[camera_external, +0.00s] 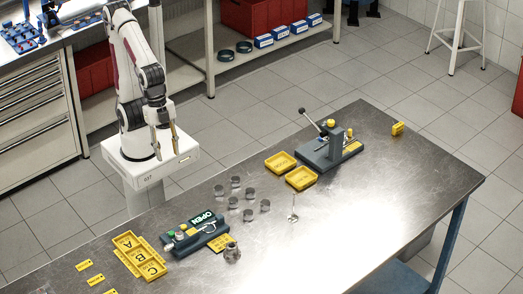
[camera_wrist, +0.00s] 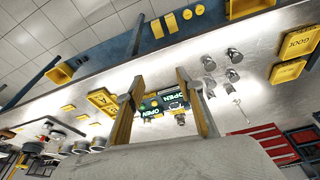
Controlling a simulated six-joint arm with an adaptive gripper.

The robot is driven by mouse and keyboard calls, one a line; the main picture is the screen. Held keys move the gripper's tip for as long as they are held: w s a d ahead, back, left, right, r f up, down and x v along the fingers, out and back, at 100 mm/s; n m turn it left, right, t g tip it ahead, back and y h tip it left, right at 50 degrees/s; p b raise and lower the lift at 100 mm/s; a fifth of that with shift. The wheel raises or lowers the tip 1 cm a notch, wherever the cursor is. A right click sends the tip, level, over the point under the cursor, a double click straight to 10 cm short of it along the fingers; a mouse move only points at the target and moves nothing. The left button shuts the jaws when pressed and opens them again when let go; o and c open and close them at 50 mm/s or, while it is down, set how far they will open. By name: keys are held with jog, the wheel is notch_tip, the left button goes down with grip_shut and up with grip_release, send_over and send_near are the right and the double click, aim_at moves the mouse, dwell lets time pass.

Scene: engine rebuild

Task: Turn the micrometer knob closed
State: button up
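The micrometer stand (camera_external: 195,236) is a dark grey block on the steel table's left part. Its display (camera_external: 202,218) reads OPEN in green. A C-shaped micrometer frame (camera_external: 210,228) sits at its right end. Green and pale round parts show at its left end, but I cannot tell which is the knob. My gripper (camera_external: 166,152) hangs high behind the table, well apart from the stand. In the wrist view my gripper (camera_wrist: 160,76) has its two fingers spread with nothing held. The stand (camera_wrist: 165,104) shows small between them, with green OPEN lettering.
Several metal cylinders (camera_external: 248,197) stand right of the stand, and one (camera_external: 232,253) stands close in front. Yellow trays marked A, B, C (camera_external: 140,257) lie left. Yellow bins (camera_external: 300,178) and a lever fixture (camera_external: 331,150) stand farther right. The table's front right is clear.

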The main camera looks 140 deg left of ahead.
jog(key=f, duration=0.1)
jog(key=m+h, duration=0.3)
jog(key=m, duration=0.5)
send_near(179, 233)
jog(key=shift+w+d+f, duration=0.15)
jog(key=shift+w+f, duration=0.05)
jog(key=shift+f, duration=0.1)
jog(key=shift+f, duration=0.15)
jog(key=shift+x, duration=3.8)
grip_shut()
